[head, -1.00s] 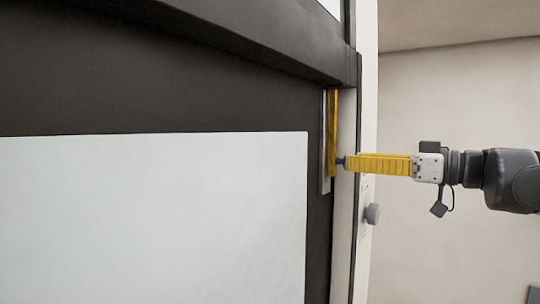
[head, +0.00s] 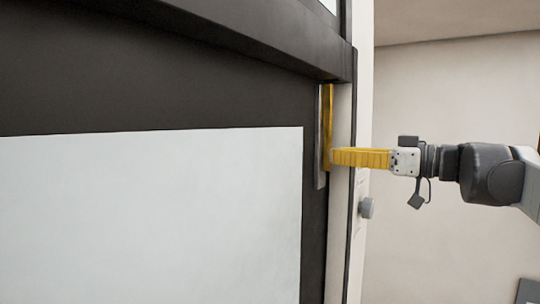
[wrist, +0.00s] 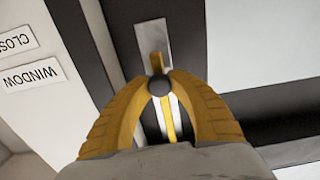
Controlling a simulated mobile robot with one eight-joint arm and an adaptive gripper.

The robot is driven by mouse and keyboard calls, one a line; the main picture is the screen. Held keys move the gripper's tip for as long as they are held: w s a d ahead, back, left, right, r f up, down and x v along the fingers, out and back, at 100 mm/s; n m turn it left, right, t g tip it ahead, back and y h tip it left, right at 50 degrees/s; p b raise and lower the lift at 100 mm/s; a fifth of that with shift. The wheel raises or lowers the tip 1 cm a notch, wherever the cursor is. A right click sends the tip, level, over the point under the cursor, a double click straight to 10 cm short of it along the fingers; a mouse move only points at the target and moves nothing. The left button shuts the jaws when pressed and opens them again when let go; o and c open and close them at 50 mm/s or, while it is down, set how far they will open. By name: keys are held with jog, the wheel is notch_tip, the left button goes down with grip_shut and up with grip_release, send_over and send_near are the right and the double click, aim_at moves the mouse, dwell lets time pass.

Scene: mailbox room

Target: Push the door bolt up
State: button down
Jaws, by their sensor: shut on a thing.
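The door bolt is a yellow bar (head: 328,110) on a grey metal plate (head: 321,160), upright along the right edge of the dark door. In the wrist view its yellow bar (wrist: 158,62) shows beyond a dark round knob (wrist: 159,85). My gripper (head: 334,157), with ribbed yellow fingers, reaches in from the right at the bolt's lower part. In the wrist view my gripper (wrist: 159,87) is shut on the knob, with a fingertip on each side. The knob is hidden by the fingers in the head view.
The dark door (head: 150,95) has a large pale panel (head: 150,215) and a protruding ledge (head: 230,40) above the bolt. A grey round knob (head: 367,208) sits on the frame below my gripper. Signs reading "WINDOW" (wrist: 34,76) and "CLOSE", partly cut off, show in the wrist view.

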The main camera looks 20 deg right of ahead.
aim_at(332, 132)
notch_tip(332, 132, up, 5)
jog(key=p, duration=0.2)
jog(key=shift+p, duration=0.35)
jog(key=shift+w+a+f, duration=0.1)
jog(key=shift+w+a, duration=0.05)
jog(key=shift+w, duration=0.1)
jog(key=c, duration=1.3)
grip_release()
jog(key=shift+s, duration=0.1)
jog(key=shift+c, duration=0.2)
jog(key=shift+o, duration=0.8)
jog(key=shift+s+d, duration=0.4)
jog(key=shift+s, duration=0.05)
jog(key=shift+w+a, duration=0.15)
jog(key=shift+w, duration=0.1)
jog(key=shift+s, duration=0.1)
jog(key=v, duration=1.2)
